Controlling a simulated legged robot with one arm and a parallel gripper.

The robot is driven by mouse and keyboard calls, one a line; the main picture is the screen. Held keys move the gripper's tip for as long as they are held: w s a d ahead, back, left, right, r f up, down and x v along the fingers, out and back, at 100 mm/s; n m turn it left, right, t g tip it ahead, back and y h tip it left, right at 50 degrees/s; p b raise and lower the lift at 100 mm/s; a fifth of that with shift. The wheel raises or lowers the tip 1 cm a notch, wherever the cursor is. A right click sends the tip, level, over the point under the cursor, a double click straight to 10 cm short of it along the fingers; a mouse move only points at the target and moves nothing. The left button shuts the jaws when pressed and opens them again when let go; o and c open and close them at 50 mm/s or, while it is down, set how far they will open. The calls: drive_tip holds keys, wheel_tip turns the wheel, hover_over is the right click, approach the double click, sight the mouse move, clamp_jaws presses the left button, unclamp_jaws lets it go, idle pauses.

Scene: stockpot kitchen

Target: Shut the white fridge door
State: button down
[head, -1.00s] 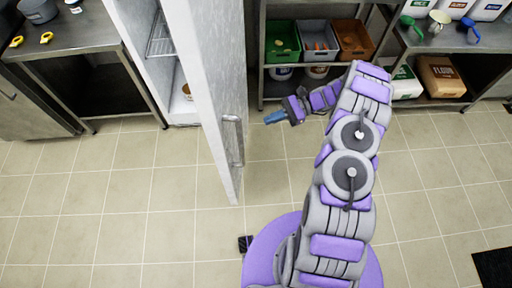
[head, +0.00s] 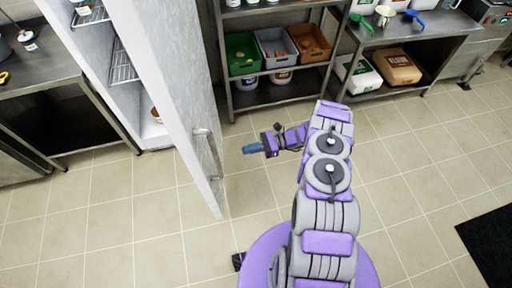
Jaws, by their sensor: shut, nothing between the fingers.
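The white fridge door (head: 170,100) stands wide open, its edge toward me, with a metal bar handle (head: 208,152) on its right face. The fridge interior (head: 108,68) shows to the left of the door, with wire shelves. My gripper (head: 250,149) is to the right of the door, with its blue fingertips pointing left toward the handle. The fingers are shut and empty. A gap shows between the fingertips and the handle, so they seem apart.
A metal shelf rack (head: 232,95) with green, grey and orange bins stands behind my arm. A steel counter (head: 40,85) is left of the fridge. A steel table (head: 440,38) is at the back right. The tiled floor (head: 110,220) left of the door is clear. A black mat (head: 492,245) lies at right.

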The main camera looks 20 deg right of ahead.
drive_tip(key=a+b, duration=0.1)
drive_tip(key=a, duration=0.8)
